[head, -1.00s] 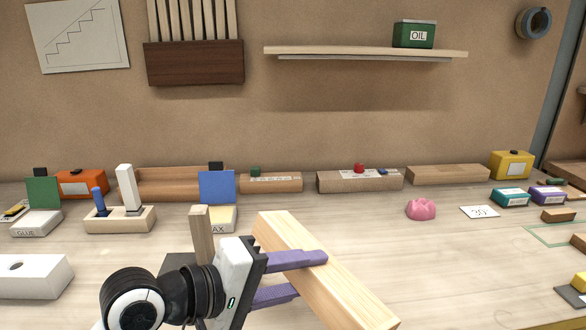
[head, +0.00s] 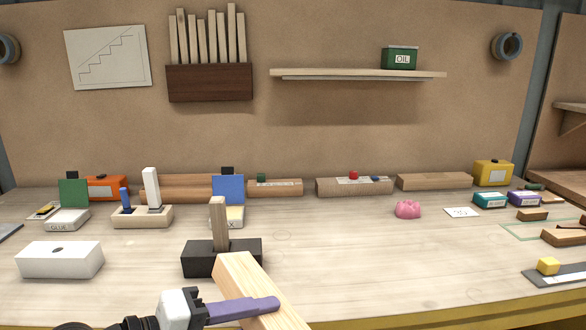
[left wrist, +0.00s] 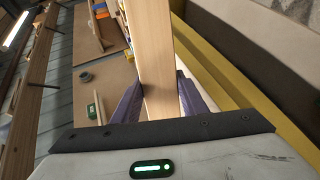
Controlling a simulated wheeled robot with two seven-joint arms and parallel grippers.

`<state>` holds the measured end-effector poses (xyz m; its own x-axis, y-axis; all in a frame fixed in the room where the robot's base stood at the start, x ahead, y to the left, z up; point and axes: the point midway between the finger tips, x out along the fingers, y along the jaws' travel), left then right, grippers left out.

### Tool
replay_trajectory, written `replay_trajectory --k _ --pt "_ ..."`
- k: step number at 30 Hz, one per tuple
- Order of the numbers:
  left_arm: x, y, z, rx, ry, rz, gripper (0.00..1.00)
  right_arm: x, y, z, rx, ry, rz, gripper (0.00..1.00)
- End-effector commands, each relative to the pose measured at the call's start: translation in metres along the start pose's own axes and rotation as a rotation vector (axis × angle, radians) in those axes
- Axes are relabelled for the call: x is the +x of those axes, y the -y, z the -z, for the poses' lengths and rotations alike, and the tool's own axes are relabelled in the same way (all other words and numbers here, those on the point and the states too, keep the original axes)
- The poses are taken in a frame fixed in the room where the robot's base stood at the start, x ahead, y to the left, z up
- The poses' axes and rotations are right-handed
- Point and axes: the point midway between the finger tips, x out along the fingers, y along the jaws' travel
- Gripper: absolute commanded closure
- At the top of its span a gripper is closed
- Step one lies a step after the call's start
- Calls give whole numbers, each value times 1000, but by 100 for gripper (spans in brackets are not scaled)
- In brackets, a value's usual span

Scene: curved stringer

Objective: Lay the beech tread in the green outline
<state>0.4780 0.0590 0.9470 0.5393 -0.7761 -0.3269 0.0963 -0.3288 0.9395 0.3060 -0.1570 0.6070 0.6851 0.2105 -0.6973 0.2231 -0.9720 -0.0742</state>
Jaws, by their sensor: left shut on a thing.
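The beech tread (head: 262,295) is a long pale wooden bar at the bottom middle of the head view; its near end runs out of the picture. My left gripper (head: 262,306) is shut on it with purple fingers. In the left wrist view the tread (left wrist: 154,60) stands between both purple fingers (left wrist: 160,98). The green outline (head: 512,232) is a thin line on the bench at the far right, well away from the tread and partly cut off by the picture edge. My right gripper is not in view.
A black block with a wooden post (head: 222,258) stands just behind the tread. A white block (head: 62,260) is at left. A dark brown wooden piece (head: 565,237) lies by the outline, and a yellow cube on a grey plate (head: 548,266) is in front. The bench middle is fairly clear.

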Motion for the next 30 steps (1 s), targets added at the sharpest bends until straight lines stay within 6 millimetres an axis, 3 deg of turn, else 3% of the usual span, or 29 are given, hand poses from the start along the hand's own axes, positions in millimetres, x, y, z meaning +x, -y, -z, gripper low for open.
replay_trajectory --k 9,15,19,30 --pt "-96 65 13 -8 -21 5 100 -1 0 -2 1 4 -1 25" --pt "-136 79 12 -3 -17 2 100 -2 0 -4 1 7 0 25" --pt "-145 80 11 -3 -15 -3 100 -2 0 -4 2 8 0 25" --pt "-146 80 11 -2 -15 -2 100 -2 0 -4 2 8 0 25"
